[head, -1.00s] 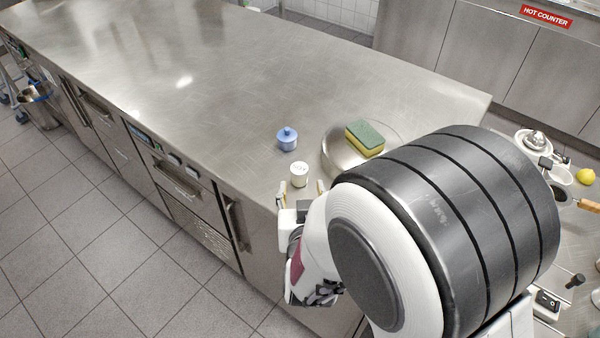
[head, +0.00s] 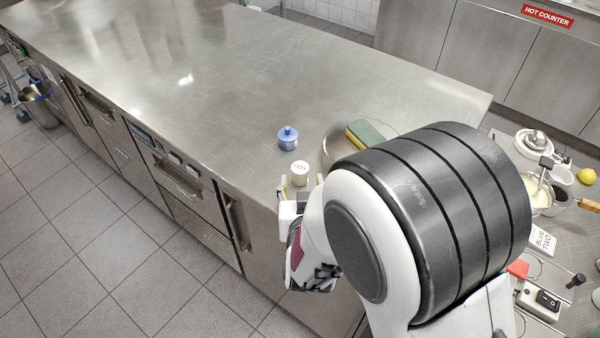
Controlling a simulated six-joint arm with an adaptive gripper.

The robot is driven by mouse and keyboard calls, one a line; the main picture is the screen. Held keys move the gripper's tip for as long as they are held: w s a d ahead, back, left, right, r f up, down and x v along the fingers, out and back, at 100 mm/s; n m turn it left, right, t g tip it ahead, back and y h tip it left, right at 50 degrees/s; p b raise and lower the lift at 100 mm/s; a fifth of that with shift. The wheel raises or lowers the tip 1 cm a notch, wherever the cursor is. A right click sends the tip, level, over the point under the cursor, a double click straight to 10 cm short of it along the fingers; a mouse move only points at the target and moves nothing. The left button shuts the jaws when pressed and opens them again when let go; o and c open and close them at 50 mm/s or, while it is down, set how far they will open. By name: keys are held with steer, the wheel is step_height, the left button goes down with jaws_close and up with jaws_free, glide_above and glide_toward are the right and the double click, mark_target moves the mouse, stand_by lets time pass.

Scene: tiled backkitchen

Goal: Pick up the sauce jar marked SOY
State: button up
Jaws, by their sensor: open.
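The sauce jar (head: 300,173) is a small white jar with dark lettering that reads SOY. It stands upright near the front edge of the steel counter (head: 215,85). My gripper (head: 300,187) is open at the counter edge, with its fingers pointing at the jar. The left finger shows to the left of the jar's lower part. The right fingertip is close to the jar's right side, partly hidden by my arm. I cannot tell whether the fingers touch the jar.
A blue lidded pot (head: 287,138) stands just behind the jar. The counter's left is clear.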

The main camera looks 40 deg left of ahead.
mark_target(300, 178)
steer(key=shift+x, duration=2.6)
steer(key=shift+s+a, duration=0.1)
steer(key=shift+a, duration=0.05)
steer(key=c, duration=1.2)
